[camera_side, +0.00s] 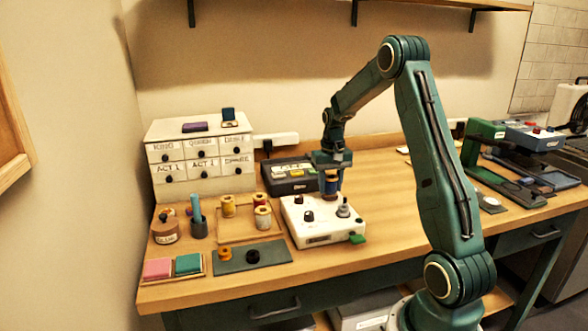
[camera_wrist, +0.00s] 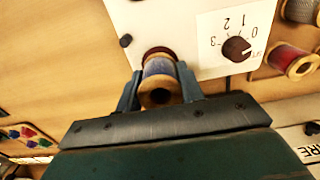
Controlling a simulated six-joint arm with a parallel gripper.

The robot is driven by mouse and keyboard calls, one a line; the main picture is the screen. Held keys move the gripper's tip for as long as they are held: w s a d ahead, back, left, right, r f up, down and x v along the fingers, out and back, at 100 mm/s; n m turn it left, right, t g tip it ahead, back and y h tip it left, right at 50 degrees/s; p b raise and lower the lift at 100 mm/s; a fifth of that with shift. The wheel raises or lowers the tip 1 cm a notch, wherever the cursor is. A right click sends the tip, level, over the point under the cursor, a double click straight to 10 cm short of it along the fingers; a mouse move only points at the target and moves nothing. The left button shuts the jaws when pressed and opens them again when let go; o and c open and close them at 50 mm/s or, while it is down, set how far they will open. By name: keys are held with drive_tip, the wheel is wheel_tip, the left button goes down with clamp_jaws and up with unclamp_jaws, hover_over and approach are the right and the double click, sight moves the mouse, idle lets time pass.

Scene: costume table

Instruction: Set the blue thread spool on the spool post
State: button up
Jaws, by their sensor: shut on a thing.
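My gripper (camera_side: 331,182) is shut on the blue thread spool (camera_side: 331,187), above the back of the white control box (camera_side: 320,232). In the wrist view, the blue spool (camera_wrist: 160,72) sits upright between the two fingers (camera_wrist: 160,88), its wooden top facing the camera. A dark reddish-brown round part (camera_wrist: 158,51) shows just beyond the spool. I cannot tell whether it is the spool's lower end or part of the box. The spool post is not clearly visible; the spool and fingers may hide it. I cannot tell whether the spool touches the box.
The box top has a dark dial (camera_wrist: 236,49) and a grey knob (camera_side: 343,208). Several spools, including a yellow one (camera_side: 228,206), stand left of the box. A dark case (camera_side: 290,176) is behind it. A dark mat (camera_side: 236,262) lies in front of the spools.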

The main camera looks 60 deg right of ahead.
drive_tip(key=shift+f, duration=0.4)
drive_tip(key=o, duration=0.7)
drive_tip(key=shift+r, duration=0.15)
wheel_tip(320, 180, up, 11)
drive_tip(key=shift+f, duration=0.15)
idle(1.3)
idle(0.4)
